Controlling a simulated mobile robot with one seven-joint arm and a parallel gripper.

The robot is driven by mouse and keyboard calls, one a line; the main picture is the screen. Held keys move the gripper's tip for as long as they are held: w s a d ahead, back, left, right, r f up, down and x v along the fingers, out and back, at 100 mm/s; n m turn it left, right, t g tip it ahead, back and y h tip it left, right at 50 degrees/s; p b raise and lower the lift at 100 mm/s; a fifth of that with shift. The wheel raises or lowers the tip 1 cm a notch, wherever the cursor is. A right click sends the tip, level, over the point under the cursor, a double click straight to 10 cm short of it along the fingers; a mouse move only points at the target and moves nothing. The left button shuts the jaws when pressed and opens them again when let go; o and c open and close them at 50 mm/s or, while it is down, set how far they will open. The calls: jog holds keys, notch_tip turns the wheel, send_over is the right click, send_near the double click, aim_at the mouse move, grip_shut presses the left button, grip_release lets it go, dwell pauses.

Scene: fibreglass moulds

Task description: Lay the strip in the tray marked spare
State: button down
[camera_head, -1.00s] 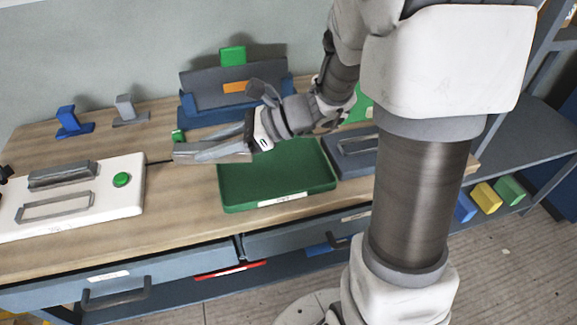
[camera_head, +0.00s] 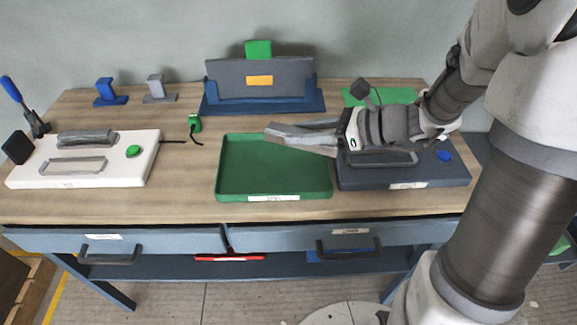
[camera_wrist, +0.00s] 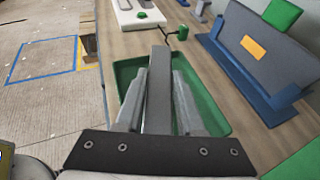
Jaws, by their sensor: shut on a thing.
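My gripper (camera_head: 285,133) points left above the back right part of a green tray (camera_head: 232,188). It is shut on a long grey strip (camera_wrist: 158,80), which shows between the two fingers in the wrist view and sticks out past their tips. In the head view the strip (camera_head: 300,142) is hard to tell from the fingers. The tray also shows below the strip in the wrist view (camera_wrist: 215,112). It has a white label (camera_head: 273,197) on its front edge, too small to read. The tray floor in sight is empty.
A white unit with a green button (camera_head: 133,151) stands left of the tray, and a dark unit with a blue button (camera_head: 444,155) right of it. A blue stand with a grey panel (camera_head: 225,75) is behind. A green plug (camera_head: 195,123) lies near the tray's back left.

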jog(key=shift+d, duration=0.6)
jog(key=shift+w+f, duration=0.2)
jog(key=shift+f, duration=0.1)
jog(key=b, duration=0.2)
send_over(274, 153)
notch_tip(274, 153, down, 7)
jog(key=shift+r, duration=0.2)
jog(key=shift+f+b, duration=0.65)
jog(key=shift+f, duration=1.3)
jog(key=shift+f, duration=0.15)
jog(key=c, duration=0.5)
grip_release()
